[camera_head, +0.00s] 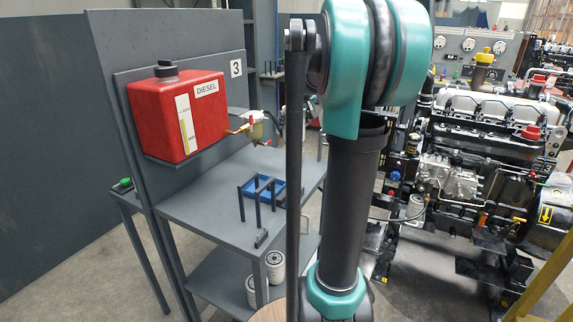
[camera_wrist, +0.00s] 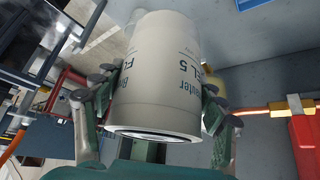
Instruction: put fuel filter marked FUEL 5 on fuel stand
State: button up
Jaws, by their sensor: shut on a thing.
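A white cylindrical fuel filter (camera_wrist: 158,65) fills the middle of the wrist view. Its blue print is partly visible and ends in "EL 5". My gripper (camera_wrist: 160,95) is shut on it, one finger on each side. In the wrist view, a brass fitting (camera_wrist: 278,108) shows right of the filter.
A black frame (camera_head: 258,195) and a blue tray (camera_head: 264,189) sit on the stand's top. Two white filters, one at the back (camera_head: 275,266) and one in front (camera_head: 251,291), stand on the lower shelf. A large diesel engine (camera_head: 475,160) stands at the right.

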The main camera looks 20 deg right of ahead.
notch_tip(320, 180, down, 15)
jog(key=shift+r, duration=0.15)
dwell(0.4)
jog(key=o, duration=1.5)
jog(key=shift+c, duration=0.2)
jog(key=v, duration=1.2)
